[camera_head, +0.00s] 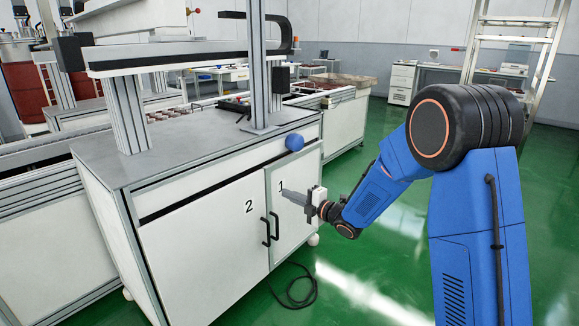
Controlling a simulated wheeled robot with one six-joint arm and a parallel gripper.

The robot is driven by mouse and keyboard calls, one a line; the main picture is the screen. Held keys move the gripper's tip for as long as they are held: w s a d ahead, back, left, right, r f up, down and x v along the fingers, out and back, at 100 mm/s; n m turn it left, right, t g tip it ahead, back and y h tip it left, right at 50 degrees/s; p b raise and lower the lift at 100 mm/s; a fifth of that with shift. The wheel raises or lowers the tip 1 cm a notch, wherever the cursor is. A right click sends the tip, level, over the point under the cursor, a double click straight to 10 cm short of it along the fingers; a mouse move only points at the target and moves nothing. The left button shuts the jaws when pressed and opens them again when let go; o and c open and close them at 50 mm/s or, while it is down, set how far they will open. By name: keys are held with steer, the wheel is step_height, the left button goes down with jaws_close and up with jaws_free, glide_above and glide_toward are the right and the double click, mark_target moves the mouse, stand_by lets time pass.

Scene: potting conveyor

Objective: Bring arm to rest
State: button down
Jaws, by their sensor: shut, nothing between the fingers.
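My blue and black arm (375,190) reaches in from the right side of the head camera view. My gripper (286,193) is at its end, shut and empty, with its grey fingers pointing left. In the picture it overlaps cabinet door 1 (308,176), near the printed number 1. I cannot tell whether it touches the door or hangs a little in front of it.
A white cabinet with doors 1 and 2 (190,245) and a grey top (195,135) stands at left. A black cable (298,290) lies on the green floor. A ladder (515,40) stands behind my arm.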

steer(key=s+d+r+m+h, duration=0.3)
steer(key=s+d+m+h, duration=0.15)
steer(key=d, duration=0.45)
steer(key=s+d+r+m+h, duration=0.4)
steer(key=s+d+m, duration=0.2)
steer(key=d, duration=0.2)
steer(key=s+d+r+m+h, duration=0.35)
steer(key=s+d+m, duration=0.2)
steer(key=d, duration=0.35)
steer(key=s+d+f+m+g, duration=0.1)
steer(key=s+m, duration=0.3)
steer(key=s, duration=0.7)
steer(key=s+d+f+m+g+h, duration=0.1)
steer(key=s+d+f+m+g, duration=0.1)
steer(key=s, duration=0.9)
steer(key=s+d+f+m+g, duration=0.2)
steer(key=s+m, duration=0.3)
steer(key=s, duration=0.6)
steer(key=shift+s+d+m+g, duration=0.25)
steer(key=shift+d+g, duration=0.2)
steer(key=shift+g, duration=0.35)
steer(key=shift+f, duration=0.1)
